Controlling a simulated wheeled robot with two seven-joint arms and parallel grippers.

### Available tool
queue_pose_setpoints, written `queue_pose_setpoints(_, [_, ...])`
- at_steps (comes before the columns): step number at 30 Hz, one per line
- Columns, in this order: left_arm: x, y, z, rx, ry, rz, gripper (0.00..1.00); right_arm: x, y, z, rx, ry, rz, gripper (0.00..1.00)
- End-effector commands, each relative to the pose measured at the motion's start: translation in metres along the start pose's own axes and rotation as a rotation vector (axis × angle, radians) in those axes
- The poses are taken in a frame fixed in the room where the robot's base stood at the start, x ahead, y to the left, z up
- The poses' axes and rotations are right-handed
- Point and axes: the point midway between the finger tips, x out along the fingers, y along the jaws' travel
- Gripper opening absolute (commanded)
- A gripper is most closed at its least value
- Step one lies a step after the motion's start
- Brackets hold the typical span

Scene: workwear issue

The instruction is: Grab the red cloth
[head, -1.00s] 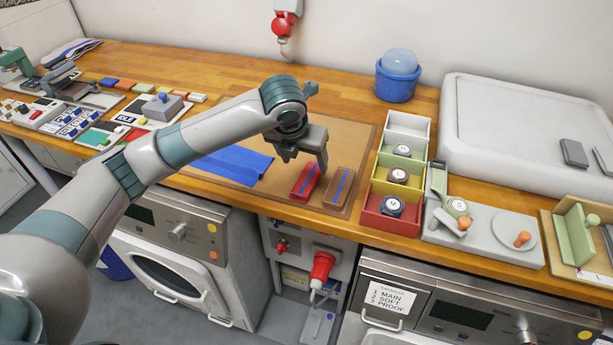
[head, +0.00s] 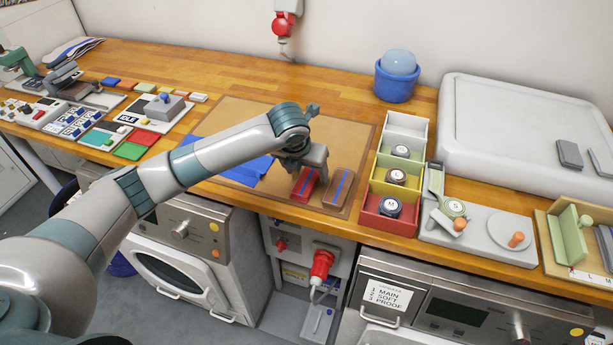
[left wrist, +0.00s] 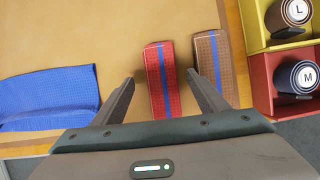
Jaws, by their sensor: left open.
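The red cloth is a folded strip with a blue stripe; it lies on the brown mat (head: 240,112) in the head view (head: 304,188). In the left wrist view the red cloth (left wrist: 163,84) lies between the two open fingers. My left gripper (head: 306,176) is open over it, and in the left wrist view its fingertips (left wrist: 160,84) sit either side of the strip. The gripper hides part of the cloth in the head view. A brown cloth with a blue stripe (head: 343,186) lies just right of it. My right gripper is not in view.
A blue cloth (left wrist: 45,97) lies left on the mat. A stacked set of coloured bins (head: 374,215) with rolled items stands to the right. A blue bucket (head: 396,84) stands behind. The mat's far part is bare.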

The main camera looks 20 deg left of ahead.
Motion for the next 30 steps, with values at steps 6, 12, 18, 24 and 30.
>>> queue_pose_setpoints(6, [0.0122,0.0,-0.0007,0.001,0.0,0.0,0.67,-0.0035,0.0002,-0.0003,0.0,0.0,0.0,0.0])
queue_pose_setpoints(12, [0.0122,0.0,-0.0006,0.001,0.0,0.0,0.67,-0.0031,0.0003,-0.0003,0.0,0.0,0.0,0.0])
queue_pose_setpoints(18, [0.0119,0.0001,-0.0006,0.001,0.0,0.0,0.67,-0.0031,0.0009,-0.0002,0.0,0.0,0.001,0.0])
queue_pose_setpoints(24, [0.0119,0.0001,-0.0005,0.001,0.0,0.0,0.23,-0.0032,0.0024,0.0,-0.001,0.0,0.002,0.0])
queue_pose_setpoints(30, [0.0117,0.0002,-0.0004,0.001,0.0,0.0,0.23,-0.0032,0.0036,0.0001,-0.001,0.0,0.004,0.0])
